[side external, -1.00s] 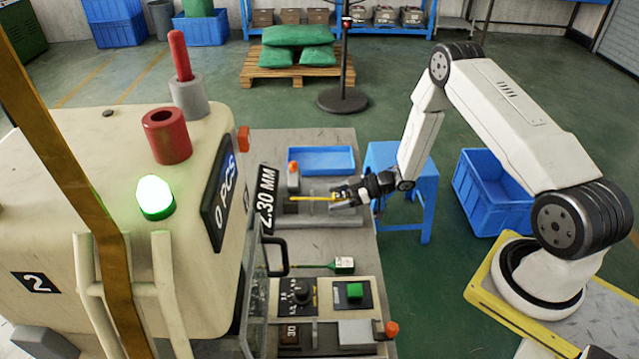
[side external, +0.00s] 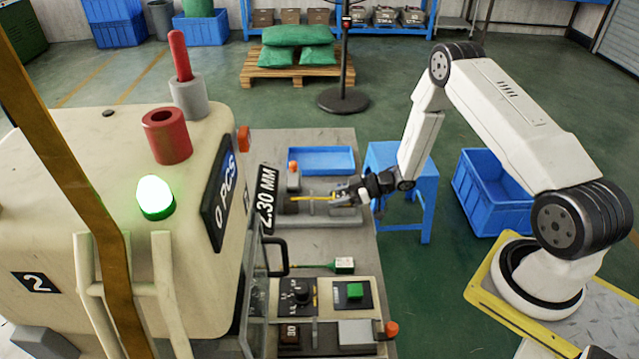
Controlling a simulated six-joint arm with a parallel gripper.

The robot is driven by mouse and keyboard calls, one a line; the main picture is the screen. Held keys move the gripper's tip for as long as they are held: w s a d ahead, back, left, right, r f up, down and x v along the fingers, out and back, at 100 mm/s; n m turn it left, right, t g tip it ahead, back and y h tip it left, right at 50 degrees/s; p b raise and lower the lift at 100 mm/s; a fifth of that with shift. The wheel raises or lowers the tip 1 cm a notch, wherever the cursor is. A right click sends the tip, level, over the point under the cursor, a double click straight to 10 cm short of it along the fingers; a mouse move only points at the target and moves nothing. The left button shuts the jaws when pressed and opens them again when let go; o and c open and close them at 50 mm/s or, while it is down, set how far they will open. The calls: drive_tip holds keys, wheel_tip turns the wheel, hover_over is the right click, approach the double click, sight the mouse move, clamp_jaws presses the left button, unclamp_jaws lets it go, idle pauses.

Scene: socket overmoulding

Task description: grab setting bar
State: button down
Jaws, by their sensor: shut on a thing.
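A thin yellow bar (side external: 318,198), which I take for the setting bar, lies level over a grey fixture (side external: 325,221) on the bench. Its right end runs to my gripper (side external: 347,197). My gripper reaches in from the right, low over the fixture, and its fingers are closed on the bar's right end. The fingers are small here and partly hide that end. I cannot tell whether the bar still touches the fixture.
A blue tray (side external: 321,160) lies behind the fixture. A grey post with an orange top (side external: 293,175) stands at its left. The cream machine (side external: 110,190) with a "2.30 MM" display (side external: 267,199) closes off the left.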

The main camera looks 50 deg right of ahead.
drive_tip(key=shift+r, duration=0.2)
drive_tip(key=shift+r, duration=0.85)
drive_tip(key=s+a+r, duration=0.2)
drive_tip(key=s+r, duration=0.9)
drive_tip(key=s, duration=0.3)
drive_tip(key=shift+w+a, duration=0.1)
drive_tip(key=shift+w, duration=0.15)
